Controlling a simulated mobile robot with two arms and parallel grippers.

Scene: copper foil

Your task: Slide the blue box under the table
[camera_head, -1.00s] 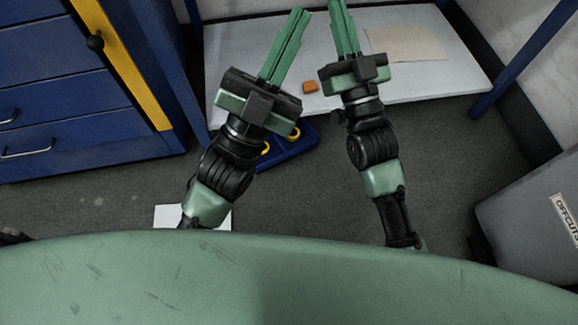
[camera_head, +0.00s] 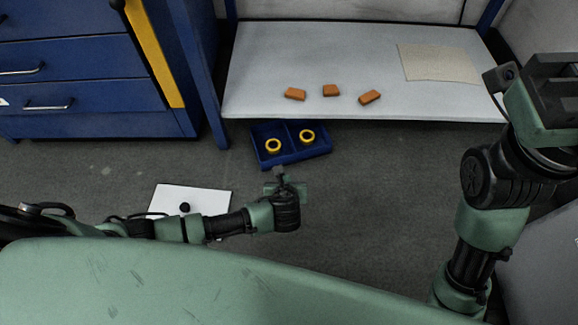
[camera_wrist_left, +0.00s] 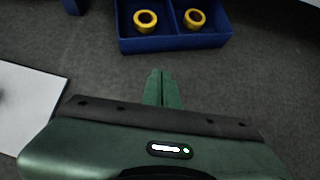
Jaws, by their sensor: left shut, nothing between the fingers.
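The blue box (camera_head: 300,157) lies on the floor in front of the white table (camera_head: 300,60). It has two compartments with a yellow ring in each. Its far edge meets the table's front edge in the head view, and I cannot tell how much lies beneath. The box's near wall (camera_wrist_left: 175,43) shows in the left wrist view. My left gripper (camera_head: 286,190) is low, just on the near side of the box. In the left wrist view its fingers (camera_wrist_left: 163,78) are shut, empty and apart from the box. My right gripper (camera_head: 545,95) is at the right edge, fingertips not visible.
Several orange blocks (camera_head: 331,90) and a beige sheet (camera_head: 440,63) lie on the table. A blue table leg (camera_head: 205,75) and drawer cabinet (camera_head: 90,75) stand left. A white sheet (camera_head: 170,196) with a dark knob lies on the floor. Floor right of the box is clear.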

